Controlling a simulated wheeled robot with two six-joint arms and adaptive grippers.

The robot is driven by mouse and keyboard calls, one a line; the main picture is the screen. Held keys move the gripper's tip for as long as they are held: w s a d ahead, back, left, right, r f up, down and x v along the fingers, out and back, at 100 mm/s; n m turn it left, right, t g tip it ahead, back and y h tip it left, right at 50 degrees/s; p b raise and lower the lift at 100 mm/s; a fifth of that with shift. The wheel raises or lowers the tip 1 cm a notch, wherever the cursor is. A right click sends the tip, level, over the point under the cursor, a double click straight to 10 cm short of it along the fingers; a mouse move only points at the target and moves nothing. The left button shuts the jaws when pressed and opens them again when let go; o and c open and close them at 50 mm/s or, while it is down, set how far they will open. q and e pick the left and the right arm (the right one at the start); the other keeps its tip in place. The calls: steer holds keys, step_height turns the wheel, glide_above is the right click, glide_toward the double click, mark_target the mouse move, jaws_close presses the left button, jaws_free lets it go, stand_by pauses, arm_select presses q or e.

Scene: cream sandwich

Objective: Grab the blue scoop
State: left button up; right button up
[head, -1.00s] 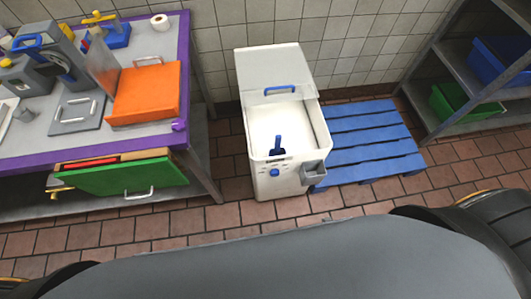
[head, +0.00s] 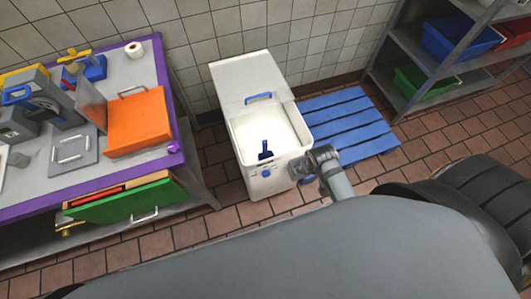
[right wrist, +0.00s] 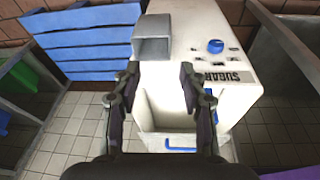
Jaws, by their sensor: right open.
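The blue scoop (head: 265,149) stands in the white sugar bin (head: 291,168), in the front part of its open compartment, with its handle up. In the head view my right arm reaches in from below to the bin's front right corner, to the right of the scoop. My left gripper is not in view.
A blue pallet (head: 345,120) lies on the floor right of the bin. Grey shelving (head: 440,85) with crates is at the right. The bin's hinged lid is open.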

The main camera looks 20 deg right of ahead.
step_height(320, 180, up, 6)
steer(key=w+m+p, duration=0.1)
steer(key=w, duration=0.1)
steer(key=m+g+y+p, duration=0.1)
steer(key=m+g, duration=0.2)
steer(key=m, duration=1.2)
glide_above(265, 146)
steer(key=w, duration=0.1)
steer(key=f, duration=0.3)
steer(key=shift+w+d, duration=0.15)
steer(key=shift+d, duration=0.05)
steer(key=shift+m, duration=0.5)
steer(key=f+b, duration=0.3)
steer(key=f, duration=0.1)
steer(key=f+b, duration=0.2)
steer(key=shift+w+a+b, duration=0.15)
steer(key=shift+a+b, duration=0.15)
steer(key=shift+r, duration=0.1)
steer(key=f+b, duration=0.1)
steer(key=b, duration=0.1)
steer(key=f+b, duration=0.1)
steer(key=f, duration=0.1)
steer(key=f+b, duration=0.2)
steer(key=shift+s+d+f+b, duration=0.15)
steer(key=shift+s+d+b, duration=0.05)
steer(key=shift+s+b, duration=0.15)
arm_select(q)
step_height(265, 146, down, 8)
